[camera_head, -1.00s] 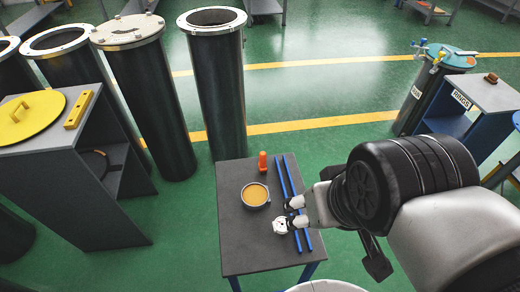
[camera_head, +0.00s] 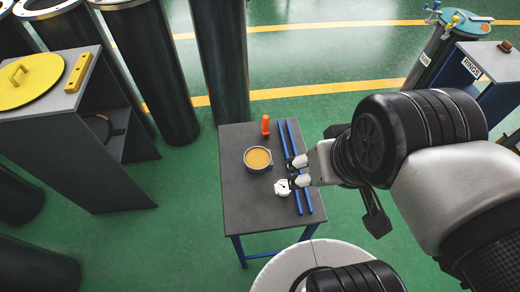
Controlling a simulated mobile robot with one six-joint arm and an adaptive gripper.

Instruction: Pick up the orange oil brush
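The orange brush (camera_head: 265,125) stands upright at the back of a small dark table (camera_head: 238,197), behind a round metal pot (camera_head: 257,166) of amber liquid. My gripper (camera_head: 291,173) is over the right side of the table, above two blue bars. It is in front and to the right of the brush and apart from it. Its two light fingers with dark tips show a gap between them, and nothing is seen held. How high it is above the table is hard to tell.
A white round gauge-like item (camera_head: 283,187) lies on the table by the fingers. Two blue bars (camera_head: 285,143) run along the table's right side. Tall dark cylinders (camera_head: 220,70) stand close behind. A grey cabinet (camera_head: 80,140) stands left, with green floor between.

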